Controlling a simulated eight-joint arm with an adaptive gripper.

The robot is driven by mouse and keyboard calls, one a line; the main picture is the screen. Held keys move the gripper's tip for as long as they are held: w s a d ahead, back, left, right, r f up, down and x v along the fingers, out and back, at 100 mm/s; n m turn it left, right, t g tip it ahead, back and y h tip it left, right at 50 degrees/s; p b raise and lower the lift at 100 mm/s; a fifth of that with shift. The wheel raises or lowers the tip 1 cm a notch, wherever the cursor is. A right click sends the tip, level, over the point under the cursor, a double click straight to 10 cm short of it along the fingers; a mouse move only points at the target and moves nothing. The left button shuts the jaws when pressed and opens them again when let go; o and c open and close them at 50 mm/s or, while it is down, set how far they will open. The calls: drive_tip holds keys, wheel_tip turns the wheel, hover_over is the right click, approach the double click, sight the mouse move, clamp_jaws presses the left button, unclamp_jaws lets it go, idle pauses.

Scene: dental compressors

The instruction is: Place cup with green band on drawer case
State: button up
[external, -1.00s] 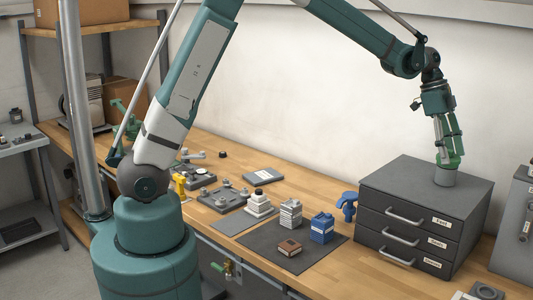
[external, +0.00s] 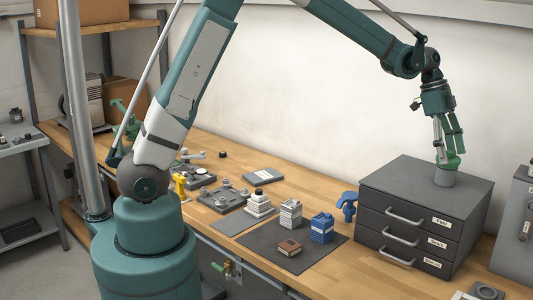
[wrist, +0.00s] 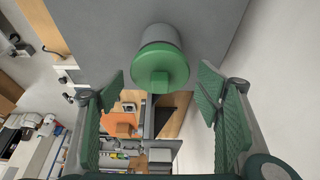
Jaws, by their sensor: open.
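The cup with green band (external: 446,179) stands upright on top of the dark grey drawer case (external: 400,176), near its back. It has a grey body and a green upper part. In the wrist view the cup (wrist: 160,62) shows its green round top with a small square knob. My gripper (external: 449,153) is directly above the cup, pointing down. In the wrist view my gripper (wrist: 160,82) has its green padded fingers spread wide, with clear gaps on both sides of the cup's top.
A blue hook-shaped object (external: 347,204) stands left of the case. A grey cabinet (external: 515,235) stands at the right. The case top around the cup is clear.

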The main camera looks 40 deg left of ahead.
drive_tip(key=v, duration=1.2)
drive_tip(key=shift+b, duration=0.3)
drive_tip(key=shift+a, duration=0.15)
drive_tip(key=s+a+r+n+t, duration=0.1)
drive_tip(key=s+a+r+n, duration=0.15)
drive_tip(key=s+a, duration=0.4)
drive_tip(key=s+a+r+n+t+y, duration=0.1)
drive_tip(key=s+a+n+t, duration=0.2)
drive_tip(key=a, duration=0.7)
drive_tip(key=s+a+r+n, duration=0.2)
drive_tip(key=s+a+n, duration=0.1)
drive_tip(key=s+a, duration=0.4)
drive_tip(key=s+a+f+n+t+y, duration=0.1)
drive_tip(key=s+a+f+n, duration=0.3)
drive_tip(key=s+a, duration=0.6)
drive_tip(key=s+a+f+n+t+y, duration=0.2)
drive_tip(key=s+a+f+n, duration=0.3)
drive_tip(key=s+a, duration=0.4)
drive_tip(key=shift+s+a+f, duration=0.25)
drive_tip(key=shift+s+a, duration=0.1)
drive_tip(key=shift+s, duration=0.5)
drive_tip(key=shift+n, duration=0.25)
